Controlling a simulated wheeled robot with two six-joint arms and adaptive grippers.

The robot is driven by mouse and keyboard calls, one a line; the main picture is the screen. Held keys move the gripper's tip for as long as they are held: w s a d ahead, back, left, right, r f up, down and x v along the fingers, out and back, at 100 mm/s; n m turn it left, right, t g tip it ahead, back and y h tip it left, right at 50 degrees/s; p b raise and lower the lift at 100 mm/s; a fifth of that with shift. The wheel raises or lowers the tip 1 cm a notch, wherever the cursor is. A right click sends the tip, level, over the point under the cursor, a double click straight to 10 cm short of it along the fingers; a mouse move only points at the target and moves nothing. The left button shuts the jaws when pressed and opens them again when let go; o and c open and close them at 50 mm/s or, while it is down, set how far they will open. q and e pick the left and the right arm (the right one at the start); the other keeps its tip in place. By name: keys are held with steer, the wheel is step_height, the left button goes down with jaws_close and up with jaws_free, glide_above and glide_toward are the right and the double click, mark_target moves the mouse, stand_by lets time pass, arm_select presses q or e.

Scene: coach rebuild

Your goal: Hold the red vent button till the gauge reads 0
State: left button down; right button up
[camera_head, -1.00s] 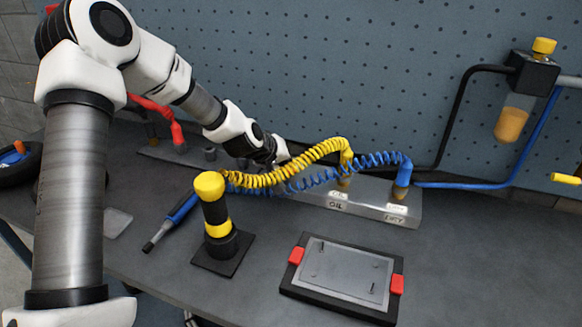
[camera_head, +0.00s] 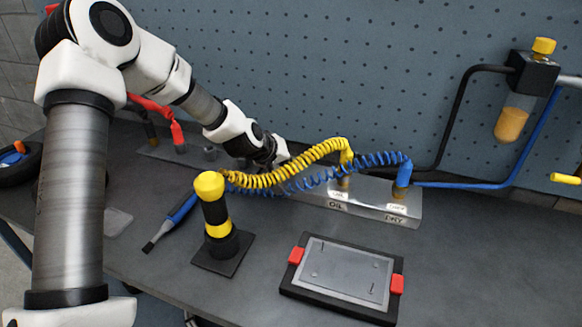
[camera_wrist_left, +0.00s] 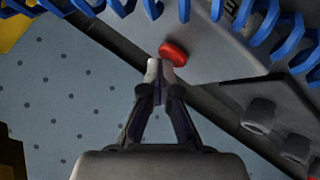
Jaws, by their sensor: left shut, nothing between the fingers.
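The red vent button (camera_wrist_left: 173,53) shows in the left wrist view on the face of a grey metal block (camera_wrist_left: 205,40). My left gripper (camera_wrist_left: 161,70) is shut and empty, its fingertips right at the button's edge. I cannot tell whether they touch it or whether it is pushed in. In the head view my left gripper (camera_head: 277,164) is at the back of the bench by the metal manifold (camera_head: 372,205), partly behind the coiled hoses, and the button is hidden. No gauge face can be made out. My right gripper is not in view.
A yellow coiled hose (camera_head: 300,163) and a blue one (camera_head: 375,159) run close by the left gripper. A black and yellow post (camera_head: 214,215), a blue-handled tool (camera_head: 180,210) and a tray with red clips (camera_head: 345,272) are in front. The bench's right side is clear.

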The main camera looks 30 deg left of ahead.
mark_target(289, 170)
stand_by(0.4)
arm_select(q)
steer(key=shift+r+p, duration=0.95)
steer(key=shift+p, duration=0.05)
step_height(289, 170, up, 5)
steer(key=p, duration=0.5)
steer(key=shift+r, duration=0.1)
